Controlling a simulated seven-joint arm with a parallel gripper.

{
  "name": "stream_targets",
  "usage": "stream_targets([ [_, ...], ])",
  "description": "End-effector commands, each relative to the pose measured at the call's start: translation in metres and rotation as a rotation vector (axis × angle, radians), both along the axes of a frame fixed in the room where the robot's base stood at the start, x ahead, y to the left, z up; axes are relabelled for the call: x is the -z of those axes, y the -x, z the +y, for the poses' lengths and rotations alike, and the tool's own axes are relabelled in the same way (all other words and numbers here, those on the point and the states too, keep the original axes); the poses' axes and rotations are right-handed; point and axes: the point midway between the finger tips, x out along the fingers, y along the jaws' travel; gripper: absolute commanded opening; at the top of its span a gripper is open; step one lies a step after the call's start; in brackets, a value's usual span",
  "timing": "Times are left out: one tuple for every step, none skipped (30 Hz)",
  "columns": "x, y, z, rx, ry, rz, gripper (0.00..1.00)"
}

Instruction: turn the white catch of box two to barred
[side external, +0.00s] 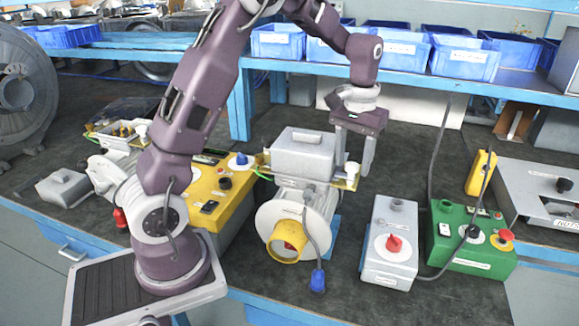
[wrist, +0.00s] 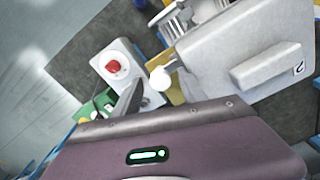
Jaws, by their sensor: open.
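Box two is a grey lidded box (side external: 302,152) on the middle of the bench, on top of a round blower housing. Its lid (wrist: 235,50) fills the right of the wrist view and bears a small "2". The white catch (side external: 352,169) is a small round knob at the box's right end. It also shows in the wrist view (wrist: 160,78), just beyond a dark finger. My gripper (side external: 354,160) is open and empty, pointing down at that end, with one finger right of the catch. I cannot tell whether it touches the catch.
A yellow control box (side external: 218,205) stands to the left. A grey box with a red knob (side external: 392,245) and a green box (side external: 470,238) stand at front right. Blue bins (side external: 465,60) line the shelf behind. A dark cable runs beside the green box.

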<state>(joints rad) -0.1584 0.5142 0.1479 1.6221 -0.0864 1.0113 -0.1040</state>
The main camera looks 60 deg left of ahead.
Motion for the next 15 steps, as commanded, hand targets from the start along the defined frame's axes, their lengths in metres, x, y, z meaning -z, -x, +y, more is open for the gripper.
stream_targets([
  [0.0014, 0.0003, 0.0014, 0.074, 0.0, 0.002, 0.51],
  [0.0014, 0.0003, 0.0018, 0.138, -0.001, 0.001, 0.51],
  [0.0014, 0.0, 0.0017, 0.237, 0.0, 0.001, 0.51],
  [0.0015, 0.0001, 0.0023, 0.315, -0.001, 0.001, 0.51],
  [0.0015, -0.0001, 0.0021, 0.395, 0.0, 0.0, 0.51],
  [0.0015, -0.0002, 0.0025, 0.501, 0.0, 0.0, 0.51],
  [0.0014, -0.0002, 0.0025, 0.581, 0.0, 0.0, 0.51],
  [0.0013, -0.0001, 0.0026, 0.66, -0.001, 0.0, 0.51],
  [0.0014, -0.0002, 0.0025, 0.767, 0.0, 0.001, 0.51],
  [0.0014, -0.0001, 0.0028, 0.845, 0.0, 0.001, 0.51],
  [0.0014, -0.0002, 0.0027, 0.924, 0.001, 0.0, 0.51],
  [0.0014, -0.0003, 0.0028, 1.031, 0.0, 0.0, 0.51],
  [0.0014, -0.0003, 0.003, 1.109, 0.0, 0.0, 0.51],
  [0.0013, -0.0005, 0.0029, 1.19, 0.0, -0.001, 0.51],
  [0.0011, -0.0008, 0.0031, 1.296, 0.0, -0.001, 0.51],
])
